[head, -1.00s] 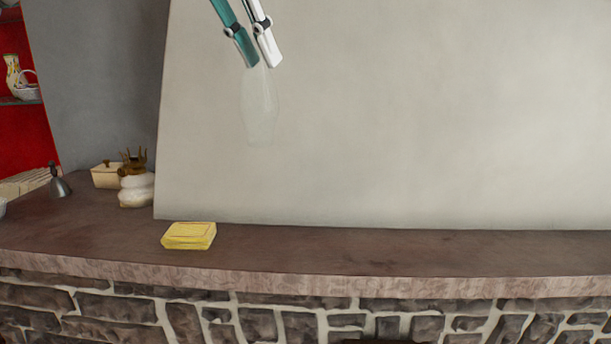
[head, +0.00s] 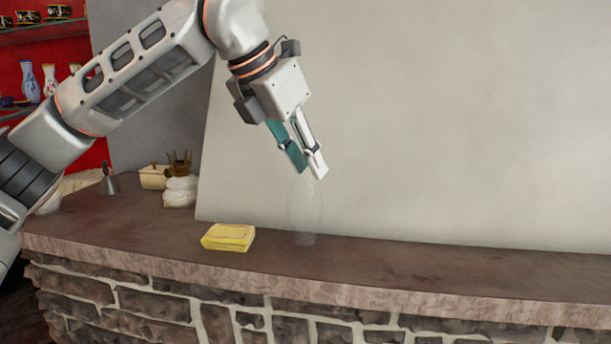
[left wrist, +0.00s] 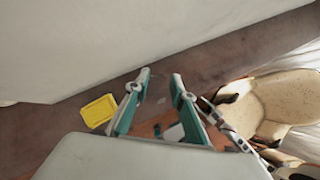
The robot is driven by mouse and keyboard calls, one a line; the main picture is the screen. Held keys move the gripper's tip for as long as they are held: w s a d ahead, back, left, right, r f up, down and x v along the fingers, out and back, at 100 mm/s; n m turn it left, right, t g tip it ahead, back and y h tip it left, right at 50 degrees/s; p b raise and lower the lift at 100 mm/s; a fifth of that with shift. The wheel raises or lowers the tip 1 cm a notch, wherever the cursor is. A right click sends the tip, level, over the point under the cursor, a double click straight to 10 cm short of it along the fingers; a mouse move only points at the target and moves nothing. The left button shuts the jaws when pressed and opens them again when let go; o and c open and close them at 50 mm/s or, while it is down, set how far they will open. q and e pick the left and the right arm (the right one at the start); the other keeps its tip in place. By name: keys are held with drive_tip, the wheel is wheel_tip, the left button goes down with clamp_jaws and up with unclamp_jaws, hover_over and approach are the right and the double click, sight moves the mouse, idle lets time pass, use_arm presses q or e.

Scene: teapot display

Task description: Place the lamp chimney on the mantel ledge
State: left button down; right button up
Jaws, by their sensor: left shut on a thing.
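The lamp chimney (head: 305,212) is clear, bulging glass, hard to see, hanging upright below my left gripper (head: 307,174) in the head view. The gripper points down and is shut on its top end. The chimney's lower end shows against the mantel ledge (head: 400,275), right of the yellow box; I cannot tell whether it touches. In the left wrist view my left gripper's teal fingers (left wrist: 160,78) show over the brown ledge (left wrist: 60,125), and the glass cannot be made out. My right gripper is not in view.
A yellow box (head: 228,238) lies on the ledge close left of the chimney. A white jar (head: 180,191), a cream box (head: 153,177) and a grey bell-shaped thing (head: 109,182) stand farther left. The pale wall (head: 430,130) rises behind. The ledge to the right is clear.

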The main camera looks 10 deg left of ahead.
use_arm(q)
drive_tip(key=shift+f, duration=1.4)
drive_tip(key=c, duration=1.7)
unclamp_jaws()
drive_tip(key=shift+a+r, duration=0.1)
drive_tip(key=shift+r, duration=0.25)
drive_tip(key=v, duration=1.1)
drive_tip(key=shift+s+r, duration=0.15)
drive_tip(key=shift+s, duration=0.1)
drive_tip(key=shift+a, duration=0.1)
